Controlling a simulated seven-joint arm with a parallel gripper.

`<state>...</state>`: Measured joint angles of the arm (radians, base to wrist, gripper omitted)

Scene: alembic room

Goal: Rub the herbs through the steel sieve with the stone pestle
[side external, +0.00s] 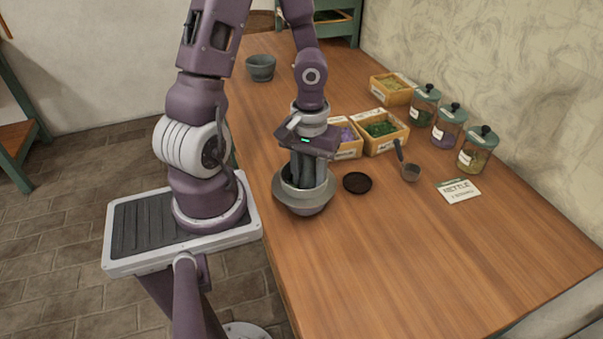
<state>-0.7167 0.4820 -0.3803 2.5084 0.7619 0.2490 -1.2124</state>
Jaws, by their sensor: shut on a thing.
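My gripper (305,176) points straight down into the steel sieve (304,208), a grey bowl-shaped vessel near the table's left edge. It is shut on the stone pestle (306,166), a dark grey piece that shows only in part between the fingers. The pestle's lower end is inside the sieve, and whether it touches the bottom is hidden. Any herbs in the sieve are hidden by the rim and the fingers. A wooden box of green herbs (382,130) stands behind and to the right, beside a box with purple contents (348,142).
A dark round disc (357,183) lies just right of the sieve. A small scoop (409,172) and a nettle card (458,191) are farther right. Lidded jars (447,125) line the wall. A grey-green bowl (261,68) stands at the back. The front right table is clear.

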